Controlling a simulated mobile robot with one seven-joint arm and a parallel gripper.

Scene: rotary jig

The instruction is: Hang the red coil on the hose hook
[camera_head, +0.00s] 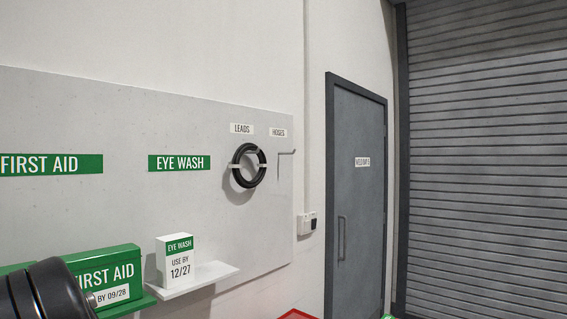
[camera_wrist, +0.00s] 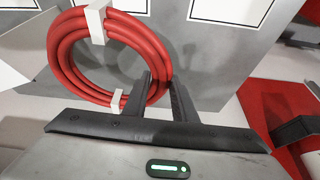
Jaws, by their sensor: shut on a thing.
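The red coil (camera_wrist: 62,52) is a ring of several hose turns bound with white ties, seen in the wrist view. My gripper (camera_wrist: 161,80) is shut on the right side of this ring, with one dark finger on each side of it. The hose hook (camera_head: 287,153) is a thin grey hook on the wall board under the HOSES label (camera_head: 278,132) in the head view, and it is bare. My gripper and the red coil cannot be made out in the head view.
A black coil (camera_head: 237,167) hangs on the hook under the LEADS label (camera_head: 242,128), close left of the hose hook. An eye wash box (camera_head: 180,262) stands on a small shelf (camera_head: 215,274) below. A green first aid box (camera_head: 120,270) sits at lower left.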

